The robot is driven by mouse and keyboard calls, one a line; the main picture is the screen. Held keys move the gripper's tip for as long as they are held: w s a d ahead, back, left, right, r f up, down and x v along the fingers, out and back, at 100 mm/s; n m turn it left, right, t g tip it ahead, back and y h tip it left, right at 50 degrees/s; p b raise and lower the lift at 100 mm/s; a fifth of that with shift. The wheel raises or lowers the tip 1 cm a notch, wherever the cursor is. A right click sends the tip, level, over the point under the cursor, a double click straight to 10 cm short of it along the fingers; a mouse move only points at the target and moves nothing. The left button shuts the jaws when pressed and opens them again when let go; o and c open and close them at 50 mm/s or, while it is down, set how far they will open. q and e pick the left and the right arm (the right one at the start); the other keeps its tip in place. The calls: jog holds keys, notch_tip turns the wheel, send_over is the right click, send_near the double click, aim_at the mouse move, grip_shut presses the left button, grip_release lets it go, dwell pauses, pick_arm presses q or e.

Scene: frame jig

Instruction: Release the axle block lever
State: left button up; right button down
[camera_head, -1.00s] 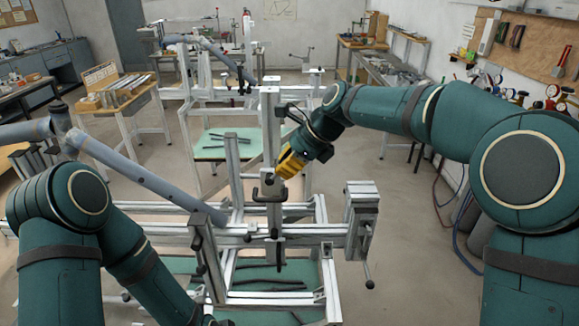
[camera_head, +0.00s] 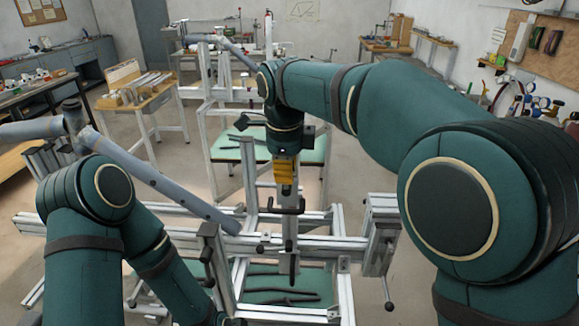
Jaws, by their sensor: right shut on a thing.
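The frame jig (camera_head: 335,240) of pale aluminium rails stands in front of me. Its upright post (camera_head: 291,232) rises in the middle and carries a dark bracket (camera_head: 287,209). My right gripper (camera_head: 285,190), with a yellow body, points down at the top of this post, just above the bracket. It is shut on the axle block lever, which its fingers and body mostly hide. My left arm reaches down at the lower left, and its gripper is out of view.
A grey frame tube (camera_head: 160,183) slopes across the left of the jig. A clamp block with a handle (camera_head: 381,236) stands at its right end. Dark rods lie on a green tray (camera_head: 262,297) below. Workbenches stand behind, with open floor between.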

jog(key=shift+r, duration=0.25)
jog(key=c, duration=1)
grip_release()
jog(key=shift+a+f, duration=0.1)
jog(key=shift+c, duration=0.2)
notch_tip(320, 180, up, 12)
jog(key=s, duration=0.1)
jog(key=shift+s, duration=0.4)
